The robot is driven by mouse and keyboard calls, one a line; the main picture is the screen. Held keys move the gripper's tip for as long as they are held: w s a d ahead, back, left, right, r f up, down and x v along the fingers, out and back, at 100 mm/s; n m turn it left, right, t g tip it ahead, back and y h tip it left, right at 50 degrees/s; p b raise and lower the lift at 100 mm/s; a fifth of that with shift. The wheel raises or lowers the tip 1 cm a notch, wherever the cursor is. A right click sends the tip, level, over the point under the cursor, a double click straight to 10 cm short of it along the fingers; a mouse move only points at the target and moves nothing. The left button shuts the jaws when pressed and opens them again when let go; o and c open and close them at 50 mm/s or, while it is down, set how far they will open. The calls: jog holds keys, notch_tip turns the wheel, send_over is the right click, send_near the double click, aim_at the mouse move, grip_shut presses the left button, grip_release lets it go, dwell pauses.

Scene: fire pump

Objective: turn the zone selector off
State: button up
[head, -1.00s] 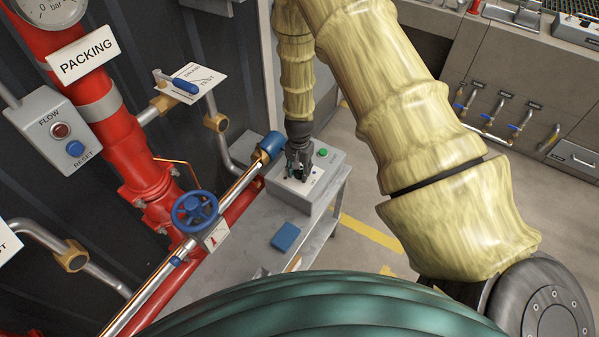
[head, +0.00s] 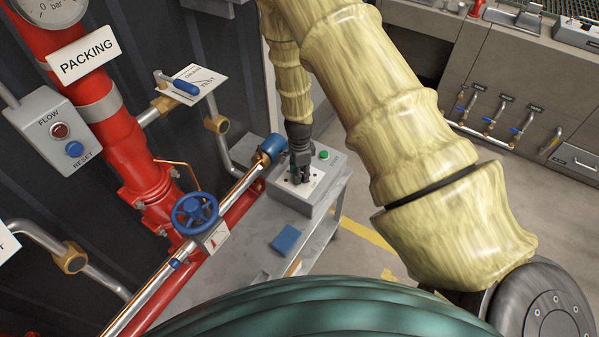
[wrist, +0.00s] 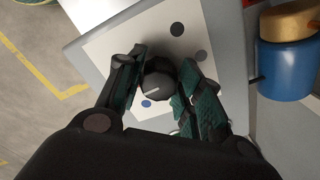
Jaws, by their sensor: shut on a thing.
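The zone selector is a dark round knob (wrist: 160,84) with a pale pointer line, on the white plate (wrist: 118,48) of a grey control box (head: 290,203). My gripper (wrist: 165,92) is over that plate in the wrist view, with a finger on each side of the knob, shut on it. In the head view my gripper (head: 300,176) points down at the top of the box and hides most of the knob. Several dots, dark and blue, show on the plate around the knob. The plate's lettering is too small to read.
The box stands on a grey metal bench (head: 243,252) with a blue block (head: 286,239) on it. A blue handwheel (head: 195,211) is further left.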

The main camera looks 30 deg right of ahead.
jog(key=shift+m, duration=0.5)
jog(key=o, duration=1)
jog(key=shift+o, duration=0.2)
jog(key=shift+r, duration=0.15)
notch_tip(320, 180, up, 12)
dwell(0.4)
